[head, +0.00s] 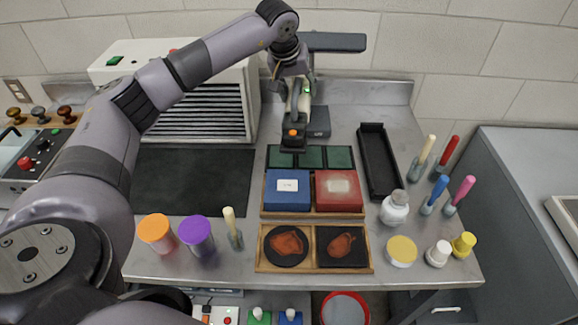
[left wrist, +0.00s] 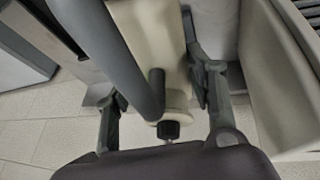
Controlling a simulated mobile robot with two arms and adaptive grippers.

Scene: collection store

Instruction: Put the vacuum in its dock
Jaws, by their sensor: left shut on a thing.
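My left gripper (head: 296,88) reaches the back of the bench in the head view. It is shut on the vacuum, a slim cream body (head: 302,102) with a dark grey tube (left wrist: 110,50) alongside in the left wrist view. The cream body (left wrist: 150,40) passes between the fingers (left wrist: 160,95). Below the gripper is a dark block with an orange top (head: 292,133); I cannot tell whether it belongs to the vacuum. A grey block (head: 319,122), possibly the dock, stands just right of it. My arm and gripper hide part of this area. The right gripper is not in view.
A white louvred cabinet (head: 200,105) stands close to the left. A dark grey bar (head: 335,42) is behind the gripper. Green tiles (head: 311,157), a blue box (head: 287,188), a red box (head: 338,190) and a long black tray (head: 378,160) lie in front. A black mat (head: 195,180) is clear.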

